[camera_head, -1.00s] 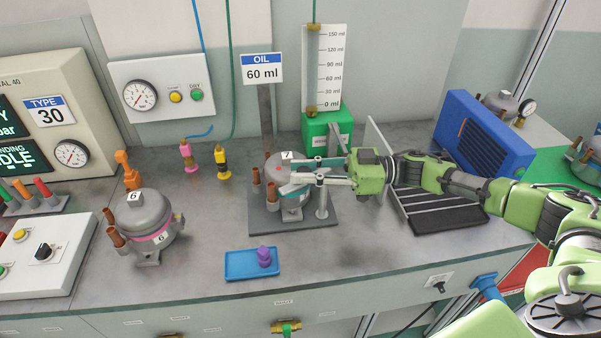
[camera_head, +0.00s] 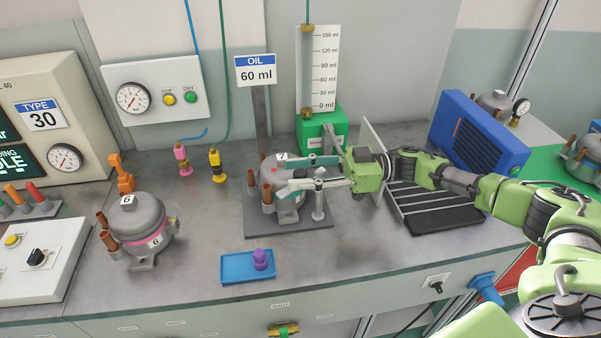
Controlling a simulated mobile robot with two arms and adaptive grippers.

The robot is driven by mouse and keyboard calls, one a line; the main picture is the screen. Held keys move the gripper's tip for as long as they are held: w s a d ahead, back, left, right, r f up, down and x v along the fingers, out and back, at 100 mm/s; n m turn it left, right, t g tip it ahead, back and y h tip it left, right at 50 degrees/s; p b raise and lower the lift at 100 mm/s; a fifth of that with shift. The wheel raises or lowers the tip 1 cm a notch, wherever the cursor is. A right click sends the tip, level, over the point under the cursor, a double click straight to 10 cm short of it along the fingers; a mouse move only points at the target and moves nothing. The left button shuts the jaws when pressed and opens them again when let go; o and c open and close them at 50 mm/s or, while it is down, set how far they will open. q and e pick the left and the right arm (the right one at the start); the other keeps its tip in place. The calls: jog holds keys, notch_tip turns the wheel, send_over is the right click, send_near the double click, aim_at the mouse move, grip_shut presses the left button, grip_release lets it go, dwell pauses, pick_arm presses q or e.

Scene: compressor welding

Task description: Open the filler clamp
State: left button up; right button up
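The filler clamp's post (camera_head: 319,203) stands upright at the right of a grey base plate (camera_head: 290,225). A grey compressor (camera_head: 287,207) marked 7, with copper stubs, sits on this plate, left of the post. My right gripper (camera_head: 281,175) reaches in from the right, over the post and at the compressor's upper part. Its two teal-tipped fingers are apart, with a gap between them. They partly hide the clamp's upper part and the compressor, so I cannot tell the clamp's exact position or any contact. My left gripper is out of view.
A green filler box (camera_head: 321,137) with a scale stands behind. A black ribbed tray (camera_head: 437,212) and a blue unit (camera_head: 481,135) are to the right. Compressor 6 (camera_head: 137,222) stands left, and a blue tray (camera_head: 236,268) with a purple cap (camera_head: 260,259) is in front.

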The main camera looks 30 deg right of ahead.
jog(key=v, duration=1.2)
